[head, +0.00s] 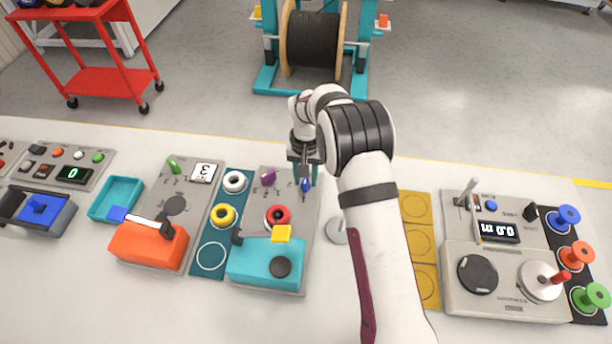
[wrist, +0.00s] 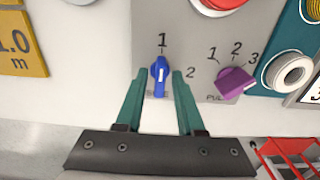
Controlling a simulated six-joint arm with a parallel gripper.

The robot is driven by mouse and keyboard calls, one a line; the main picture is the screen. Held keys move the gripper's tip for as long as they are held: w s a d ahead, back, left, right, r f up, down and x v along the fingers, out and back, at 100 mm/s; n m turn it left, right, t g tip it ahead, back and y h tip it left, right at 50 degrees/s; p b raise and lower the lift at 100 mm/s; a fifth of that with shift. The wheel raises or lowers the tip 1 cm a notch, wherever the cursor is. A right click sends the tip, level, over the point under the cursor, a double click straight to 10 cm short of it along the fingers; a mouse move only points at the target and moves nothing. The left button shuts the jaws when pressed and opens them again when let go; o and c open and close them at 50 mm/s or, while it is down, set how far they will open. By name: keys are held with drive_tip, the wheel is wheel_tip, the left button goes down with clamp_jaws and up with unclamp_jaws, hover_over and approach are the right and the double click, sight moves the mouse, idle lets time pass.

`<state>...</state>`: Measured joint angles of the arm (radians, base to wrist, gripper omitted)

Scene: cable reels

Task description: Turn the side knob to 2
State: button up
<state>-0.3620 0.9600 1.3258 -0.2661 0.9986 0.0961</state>
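The blue knob (wrist: 160,76) sits on a grey panel (wrist: 190,42), with the marks 1 above it and 2 to its right in the wrist view. Its white pointer line points up toward 1. The label under it is partly hidden, so I cannot read it fully. My gripper (wrist: 159,82) is open, with one teal finger on each side of the blue knob. I cannot tell whether the fingers touch it. In the head view the blue knob (head: 306,185) shows just below my gripper (head: 303,174).
A purple knob (wrist: 235,82) with marks 1, 2 and 3 is close beside the blue one.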

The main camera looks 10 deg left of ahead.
clamp_jaws()
drive_tip(key=m, duration=0.9)
drive_tip(key=shift+m, duration=0.4)
drive_tip(key=m, duration=0.8)
drive_tip(key=shift+m, duration=0.3)
drive_tip(key=shift+o, duration=0.4)
unclamp_jaws()
